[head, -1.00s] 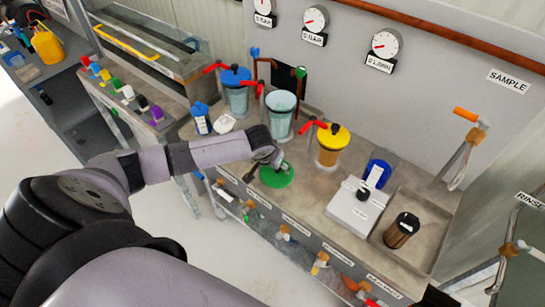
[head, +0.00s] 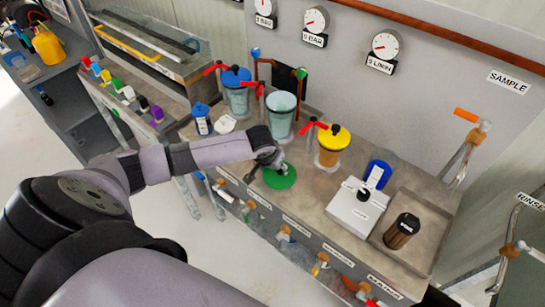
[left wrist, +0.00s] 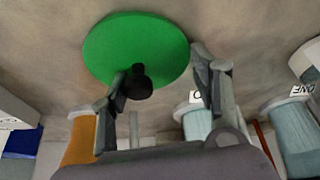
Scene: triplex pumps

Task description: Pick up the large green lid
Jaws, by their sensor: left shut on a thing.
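The large green lid (head: 281,178) is a flat round disc with a black knob, at the front edge of the bench below the clear-blue vessel. In the left wrist view the lid (left wrist: 115,45) fills the upper middle, its knob (left wrist: 140,82) towards the gripper. My left gripper (head: 274,164) is at the lid and partly covers it in the head view. In the left wrist view the gripper (left wrist: 163,85) has one finger beside the knob and the other by the rim. It is shut on the lid; the exact contact is hard to see. My right gripper is not in view.
Behind the lid stand a blue-topped vessel (head: 236,90), an uncovered vessel (head: 281,115) and a yellow-topped vessel (head: 331,148), with red-handled valves. A white scale (head: 357,208) and a dark brown jar (head: 402,231) stand to the right. Bare bench lies between lid and scale.

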